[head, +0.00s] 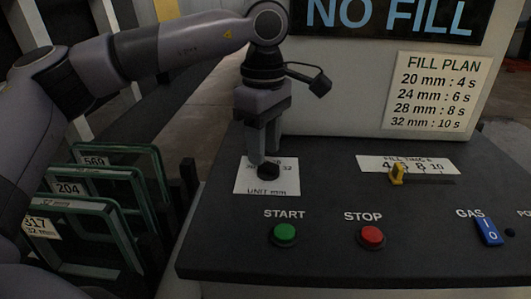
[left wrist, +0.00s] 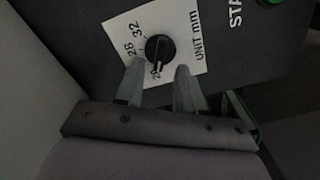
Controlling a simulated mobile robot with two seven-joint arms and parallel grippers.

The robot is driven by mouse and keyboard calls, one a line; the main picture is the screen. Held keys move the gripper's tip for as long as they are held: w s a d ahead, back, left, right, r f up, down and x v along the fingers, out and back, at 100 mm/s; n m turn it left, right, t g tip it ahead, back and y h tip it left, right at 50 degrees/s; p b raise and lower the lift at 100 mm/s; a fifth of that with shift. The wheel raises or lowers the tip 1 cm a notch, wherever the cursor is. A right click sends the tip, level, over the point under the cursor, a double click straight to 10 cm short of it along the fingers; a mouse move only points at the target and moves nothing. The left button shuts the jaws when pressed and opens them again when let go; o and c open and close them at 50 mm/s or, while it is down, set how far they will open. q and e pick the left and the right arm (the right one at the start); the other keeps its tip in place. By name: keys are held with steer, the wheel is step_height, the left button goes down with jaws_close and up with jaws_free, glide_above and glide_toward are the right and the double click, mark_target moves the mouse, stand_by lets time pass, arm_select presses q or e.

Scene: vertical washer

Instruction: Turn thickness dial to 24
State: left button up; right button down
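The black thickness dial (head: 268,171) sits on a white label card (head: 253,186) at the left of the dark control panel. In the left wrist view, the dial (left wrist: 160,48) has a pale mark at its lower edge, near a number that looks like 20. The numbers 28 and 32 are readable; 24 is not visible, probably behind a finger. My left gripper (head: 265,158) points down over the dial. In the wrist view, its fingers (left wrist: 160,68) are apart, one toward each side of the dial, with a gap visible. Contact is not clear. My right gripper is not in view.
The panel carries a green START button (head: 284,234), a red STOP button (head: 371,237), a yellow fill time slider (head: 397,175) and a blue gas switch (head: 488,231). A fill plan sign (head: 437,92) stands behind. Framed glass panes (head: 100,225) stand at the left.

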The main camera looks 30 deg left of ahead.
mark_target(268, 168)
arm_select(q)
steer(key=shift+f, duration=1.15)
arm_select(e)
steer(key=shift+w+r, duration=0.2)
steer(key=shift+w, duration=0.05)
arm_select(q)
steer(key=shift+c, duration=0.3)
jaws_close()
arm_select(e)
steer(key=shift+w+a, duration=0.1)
arm_select(q)
steer(key=shift+w+m, duration=0.1)
steer(key=shift+m, duration=0.3)
steer(key=m+p, duration=0.1)
steer(key=m, duration=0.3)
steer(key=shift+w+d, duration=0.1)
steer(key=shift+w, duration=0.05)
steer(key=shift+m, duration=1.4)
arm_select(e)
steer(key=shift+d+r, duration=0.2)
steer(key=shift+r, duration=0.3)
